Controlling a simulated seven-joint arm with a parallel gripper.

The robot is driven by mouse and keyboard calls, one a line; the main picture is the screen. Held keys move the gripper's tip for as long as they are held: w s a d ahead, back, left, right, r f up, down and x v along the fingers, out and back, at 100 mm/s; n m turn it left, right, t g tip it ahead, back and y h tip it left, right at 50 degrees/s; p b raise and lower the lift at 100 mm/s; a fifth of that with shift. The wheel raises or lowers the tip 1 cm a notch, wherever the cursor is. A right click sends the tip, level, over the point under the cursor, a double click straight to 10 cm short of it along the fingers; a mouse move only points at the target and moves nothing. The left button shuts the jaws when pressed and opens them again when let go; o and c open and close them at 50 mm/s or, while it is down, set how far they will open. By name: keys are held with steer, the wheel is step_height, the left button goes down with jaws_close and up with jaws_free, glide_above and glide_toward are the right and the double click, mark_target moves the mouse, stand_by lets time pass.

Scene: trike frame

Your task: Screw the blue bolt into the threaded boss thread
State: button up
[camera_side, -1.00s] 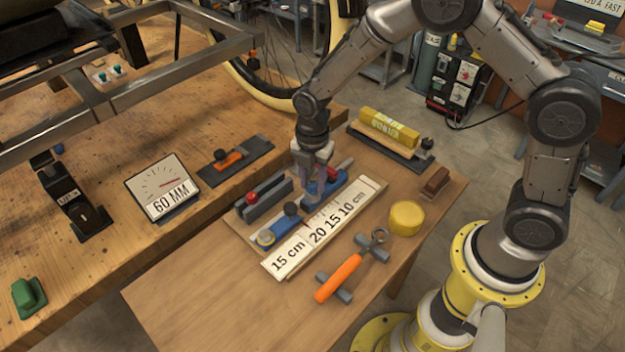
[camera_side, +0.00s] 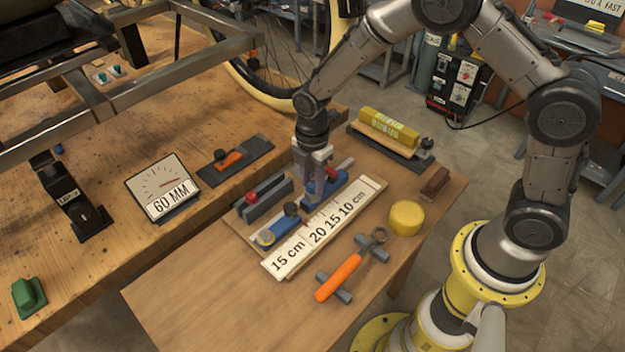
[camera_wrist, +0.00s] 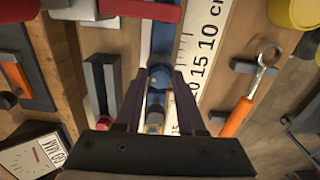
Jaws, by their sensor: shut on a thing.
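My gripper (camera_side: 311,201) points down over a blue slide fixture (camera_side: 283,226) beside a white ruler strip. In the wrist view my gripper (camera_wrist: 160,76) has its fingers closed around a small dark blue part (camera_wrist: 160,75) in line with the blue bar (camera_wrist: 162,32); the fingers cover much of it, and I cannot tell whether it is the bolt. A small blue piece (camera_side: 58,148) shows at the top of a black stand on the left bench. I cannot make out the threaded boss for certain.
The ruler strip (camera_side: 330,222) lies right of the fixture. An orange-handled ring tool (camera_side: 340,277) rests on grey supports, near a yellow round (camera_side: 406,217). A grey block with a red knob (camera_side: 264,200) stands left. The metal frame (camera_side: 130,95) spans the upper left.

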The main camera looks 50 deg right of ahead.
steer(key=shift+m, duration=0.6)
steer(key=shift+m, duration=0.9)
steer(key=shift+m, duration=0.9)
steer(key=shift+m, duration=0.8)
